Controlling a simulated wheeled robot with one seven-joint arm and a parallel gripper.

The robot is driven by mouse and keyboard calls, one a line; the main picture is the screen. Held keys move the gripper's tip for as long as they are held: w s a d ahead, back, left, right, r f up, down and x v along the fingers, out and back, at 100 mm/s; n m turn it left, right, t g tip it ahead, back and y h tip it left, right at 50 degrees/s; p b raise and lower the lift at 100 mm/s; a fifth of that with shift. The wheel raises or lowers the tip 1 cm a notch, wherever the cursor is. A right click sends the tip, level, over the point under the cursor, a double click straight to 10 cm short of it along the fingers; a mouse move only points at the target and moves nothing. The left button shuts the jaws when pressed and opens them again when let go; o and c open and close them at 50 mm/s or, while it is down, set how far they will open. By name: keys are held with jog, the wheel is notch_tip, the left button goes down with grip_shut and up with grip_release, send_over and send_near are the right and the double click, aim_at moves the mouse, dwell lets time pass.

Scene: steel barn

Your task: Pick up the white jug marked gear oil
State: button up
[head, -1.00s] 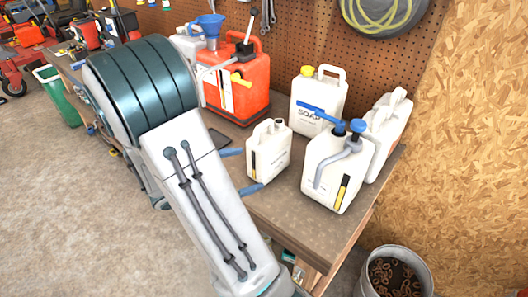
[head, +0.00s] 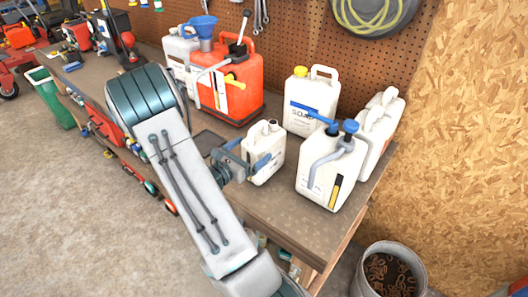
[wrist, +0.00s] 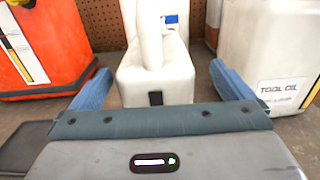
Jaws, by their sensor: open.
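A small white jug (head: 270,143) stands upright on the bench, below the white soap jug; I cannot read its marking here. It also shows in the wrist view (wrist: 135,78), with its handle toward me and a dark strip low on its near face. My gripper (head: 247,152) is open, with one blue finger on each side of this jug. In the wrist view the blue fingers of my gripper (wrist: 162,75) flank the jug, with a gap on both sides. Its cap and far side are hidden in the wrist view.
A white tool oil jug (wrist: 285,50) stands close on the right; a white jug with a blue pump (head: 322,180) is right of the small jug. A red can (head: 232,95) stands behind left, the soap jug (head: 313,98) behind. A bucket (head: 375,250) stands below the bench corner.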

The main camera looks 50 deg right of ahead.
aim_at(259, 138)
jog(key=d, duration=0.1)
jog(key=d+p, duration=0.1)
jog(key=d, duration=0.1)
jog(key=d+p, duration=0.1)
jog(key=shift+w+d+r, duration=0.2)
jog(key=shift+w, duration=0.2)
jog(key=shift+d, duration=0.35)
jog(key=shift+f, duration=0.1)
jog(key=c, duration=2)
jog(key=shift+c, duration=0.3)
jog(key=shift+w, duration=0.1)
